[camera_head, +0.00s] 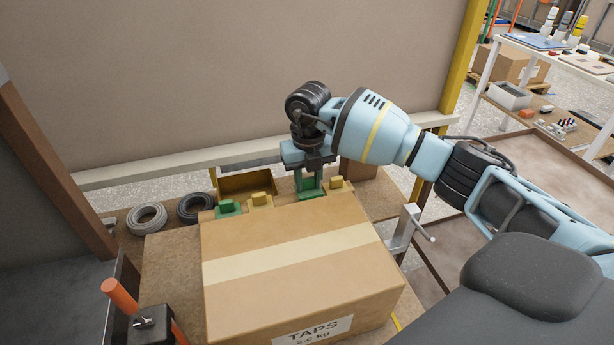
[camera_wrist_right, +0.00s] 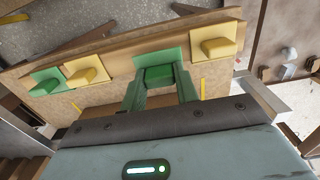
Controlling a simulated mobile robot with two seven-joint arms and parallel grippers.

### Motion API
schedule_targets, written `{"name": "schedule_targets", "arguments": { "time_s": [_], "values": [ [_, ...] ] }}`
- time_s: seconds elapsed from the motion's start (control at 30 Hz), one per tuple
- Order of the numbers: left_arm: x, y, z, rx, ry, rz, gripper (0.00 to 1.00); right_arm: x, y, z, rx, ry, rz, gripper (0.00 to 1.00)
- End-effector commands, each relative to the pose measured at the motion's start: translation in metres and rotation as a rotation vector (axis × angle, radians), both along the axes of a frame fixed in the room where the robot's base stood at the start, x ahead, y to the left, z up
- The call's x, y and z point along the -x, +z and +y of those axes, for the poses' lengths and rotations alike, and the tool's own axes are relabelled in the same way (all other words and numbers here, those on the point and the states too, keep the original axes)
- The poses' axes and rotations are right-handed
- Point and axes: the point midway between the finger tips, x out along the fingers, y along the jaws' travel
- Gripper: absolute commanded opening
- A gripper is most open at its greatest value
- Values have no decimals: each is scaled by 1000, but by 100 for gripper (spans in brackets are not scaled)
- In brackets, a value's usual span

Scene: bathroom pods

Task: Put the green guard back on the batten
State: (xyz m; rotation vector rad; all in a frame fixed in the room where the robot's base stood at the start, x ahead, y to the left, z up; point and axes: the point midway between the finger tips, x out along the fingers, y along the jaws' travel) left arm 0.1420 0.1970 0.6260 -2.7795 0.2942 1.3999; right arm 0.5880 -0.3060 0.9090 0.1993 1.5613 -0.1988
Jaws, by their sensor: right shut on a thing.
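My right gripper (camera_head: 309,176) is shut on a green guard (camera_head: 311,189) behind the cardboard box. In the right wrist view the gripper (camera_wrist_right: 160,78) has its fingers on either side of the guard's block (camera_wrist_right: 158,74). The held guard is at the tan batten (camera_wrist_right: 118,66), in the space between two yellow guards; I cannot tell whether it is fully seated. One yellow guard (camera_wrist_right: 216,46) is close on its right, another yellow guard (camera_wrist_right: 86,70) is to its left. A second green guard (camera_wrist_right: 46,83) is at the left end. My left gripper is not in view.
A large cardboard box (camera_head: 300,259) marked TAPS stands in front of the batten. Grey and black coils (camera_head: 146,218) lie at left. A yellow bin (camera_head: 247,184) is behind, a metal bracket (camera_head: 404,228) at right. An orange handle (camera_head: 121,296) rises at lower left.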

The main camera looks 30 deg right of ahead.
Motion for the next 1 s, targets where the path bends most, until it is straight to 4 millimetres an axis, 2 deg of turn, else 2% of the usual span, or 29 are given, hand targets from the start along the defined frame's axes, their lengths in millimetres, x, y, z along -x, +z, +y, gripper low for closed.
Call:
{"name": "schedule_targets", "arguments": {
  "time_s": [0.37, 0.8, 0.83, 1.0],
  "values": [
    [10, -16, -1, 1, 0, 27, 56, -1, -21, 0, 0, 0, 1, 8],
    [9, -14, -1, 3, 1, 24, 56, -6, -21, -2, 0, 0, -1, 8],
    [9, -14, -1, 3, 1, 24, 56, -6, -21, -2, 0, 0, -1, 32],
    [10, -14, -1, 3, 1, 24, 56, -6, -21, -1, 0, 0, 0, 54]
  ]
}}
